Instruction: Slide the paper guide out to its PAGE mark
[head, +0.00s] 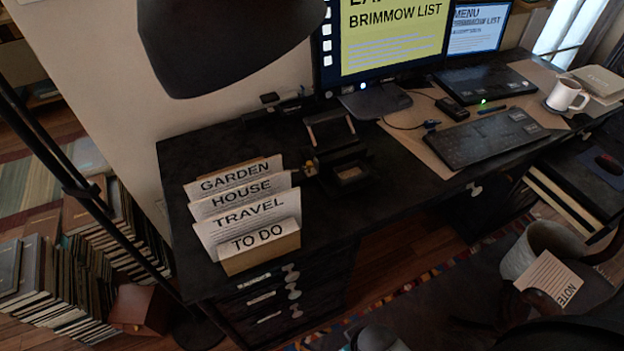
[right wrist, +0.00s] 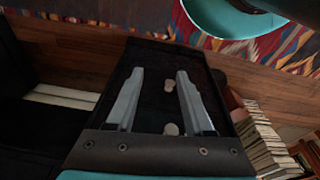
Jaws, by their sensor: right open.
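No paper guide or PAGE mark can be made out for certain. A black device with a raised, tilted upper part (head: 340,155) stands on the dark desk (head: 400,192), behind and right of the labelled cards; it is too dark to read any mark on it. In the right wrist view my right gripper (right wrist: 160,72) is open, with two grey fingers apart and nothing between them that I can see held. Beyond the fingers is a dark flat panel with two small round pale spots (right wrist: 168,85). My left gripper is not in view.
A file holder with cards (head: 245,205) stands at the desk's left end, under a black lamp shade (head: 230,40). A keyboard (head: 488,137) and a white mug (head: 566,95) are to the right. Books (head: 85,270) crowd the floor at left. A pale bin (head: 540,245) stands at right.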

